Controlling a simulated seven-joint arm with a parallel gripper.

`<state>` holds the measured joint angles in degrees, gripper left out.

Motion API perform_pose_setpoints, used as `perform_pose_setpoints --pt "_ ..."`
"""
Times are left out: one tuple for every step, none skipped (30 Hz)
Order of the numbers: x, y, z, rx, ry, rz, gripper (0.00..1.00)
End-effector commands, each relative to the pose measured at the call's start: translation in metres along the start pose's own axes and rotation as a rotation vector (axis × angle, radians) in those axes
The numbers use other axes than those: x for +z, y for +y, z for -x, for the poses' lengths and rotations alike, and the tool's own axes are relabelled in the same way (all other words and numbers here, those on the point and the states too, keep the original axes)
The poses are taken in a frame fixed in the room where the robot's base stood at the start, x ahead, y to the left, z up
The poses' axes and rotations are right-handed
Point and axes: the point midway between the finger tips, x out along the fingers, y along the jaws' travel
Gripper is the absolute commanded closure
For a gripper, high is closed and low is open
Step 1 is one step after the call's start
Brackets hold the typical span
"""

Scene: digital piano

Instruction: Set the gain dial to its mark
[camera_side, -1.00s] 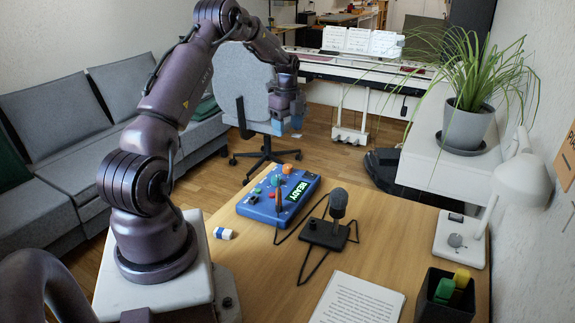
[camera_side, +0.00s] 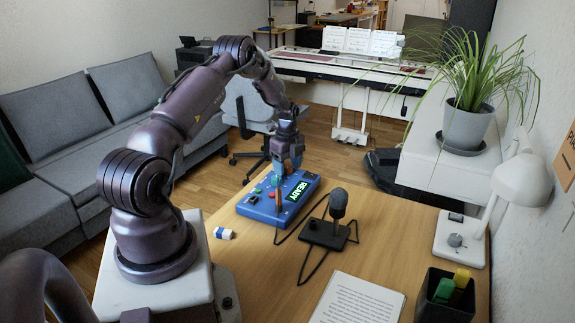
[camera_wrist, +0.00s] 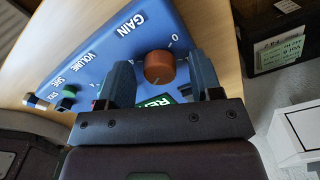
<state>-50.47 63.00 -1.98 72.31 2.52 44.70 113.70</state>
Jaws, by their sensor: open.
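The blue control box (camera_side: 270,206) lies on the wooden desk, with a lit green READY display (camera_side: 299,191). In the wrist view the box face (camera_wrist: 95,58) carries an orange-brown gain dial (camera_wrist: 158,67) beside the word GAIN. A scale with a 0 runs around the dial; I cannot tell the target mark for certain. My gripper (camera_wrist: 162,80) is open, with one finger on each side of the dial and visible gaps.
A black microphone (camera_side: 338,204) on its base stands right of the box, its cable looping on the desk (camera_side: 262,270). A blue-and-white eraser (camera_side: 223,233) lies left.

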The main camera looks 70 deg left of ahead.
Motion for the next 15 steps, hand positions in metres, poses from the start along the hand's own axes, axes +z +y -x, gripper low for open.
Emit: perform_pose_setpoints --pt "0.0000 -0.0001 0.0001 0.000 0.000 0.000 0.41" --pt "0.0000 -0.0001 0.0002 0.000 0.000 0.000 0.41" --pt "0.0000 0.0000 0.0002 0.000 0.000 0.000 0.41" --pt "0.0000 0.0000 0.0003 0.000 0.000 0.000 0.46" --pt "0.0000 0.0000 0.0003 0.000 0.000 0.000 0.53" --pt "0.0000 0.0000 0.0004 0.000 0.000 0.000 0.62" --pt "0.0000 0.0000 0.0004 0.000 0.000 0.001 0.69" --pt "0.0000 0.0000 0.0004 0.000 0.000 0.000 0.76" --pt "0.0000 0.0000 0.0005 0.000 0.000 0.001 0.85" --pt "0.0000 0.0000 0.0005 0.000 0.000 0.001 0.90" --pt "0.0000 0.0000 0.0005 0.000 0.000 0.001 0.90" --pt "0.0000 0.0000 0.0005 0.000 0.000 0.001 0.90" --pt "0.0000 0.0000 0.0006 0.000 0.000 0.001 0.90" --pt "0.0000 0.0000 0.0006 0.000 0.000 0.002 0.90" --pt "0.0000 0.0000 0.0006 0.000 0.000 0.005 0.90"
